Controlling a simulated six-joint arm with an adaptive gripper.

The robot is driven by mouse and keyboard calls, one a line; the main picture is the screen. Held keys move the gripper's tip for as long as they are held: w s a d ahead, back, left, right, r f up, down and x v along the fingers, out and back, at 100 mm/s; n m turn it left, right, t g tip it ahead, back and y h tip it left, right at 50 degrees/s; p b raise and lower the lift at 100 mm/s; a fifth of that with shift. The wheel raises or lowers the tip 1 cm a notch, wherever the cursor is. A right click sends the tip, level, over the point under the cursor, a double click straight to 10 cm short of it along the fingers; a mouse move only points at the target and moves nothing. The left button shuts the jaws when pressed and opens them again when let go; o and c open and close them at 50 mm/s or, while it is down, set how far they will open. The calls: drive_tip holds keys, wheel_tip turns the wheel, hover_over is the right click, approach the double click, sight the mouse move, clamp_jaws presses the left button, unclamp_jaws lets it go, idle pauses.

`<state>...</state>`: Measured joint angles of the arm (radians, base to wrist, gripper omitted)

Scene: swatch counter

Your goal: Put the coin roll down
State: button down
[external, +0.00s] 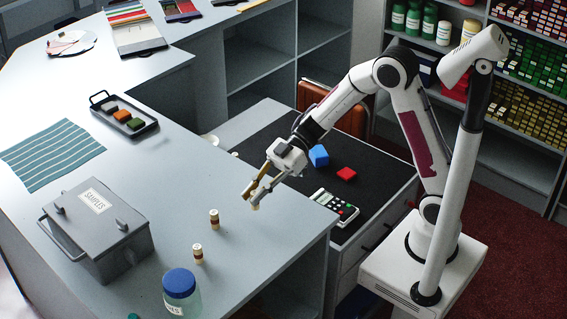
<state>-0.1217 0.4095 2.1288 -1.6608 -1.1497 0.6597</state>
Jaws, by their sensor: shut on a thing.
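My gripper (254,197) reaches over the grey counter (285,225) from the right, fingers pointing down and left. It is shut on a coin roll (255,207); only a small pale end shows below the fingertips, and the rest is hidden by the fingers. I cannot tell whether that end touches the counter. Two similar short rolls, cream with dark bands, stand upright on the counter to the left of and nearer than my gripper: one roll (214,219) and another nearer roll (197,253).
A grey lidded samples box (97,235) and a blue-capped jar (181,290) stand left and in front. A striped cloth (50,153) and a small black tray (128,126) lie farther back.

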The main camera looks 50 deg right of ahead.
idle(0.3)
drive_tip(key=shift+f, duration=1.9)
drive_tip(key=shift+f, duration=0.15)
drive_tip(key=c, duration=2)
unclamp_jaws()
drive_tip(key=shift+o, duration=0.2)
drive_tip(key=shift+r, duration=0.2)
drive_tip(key=v, duration=1.2)
drive_tip(key=shift+f, duration=0.1)
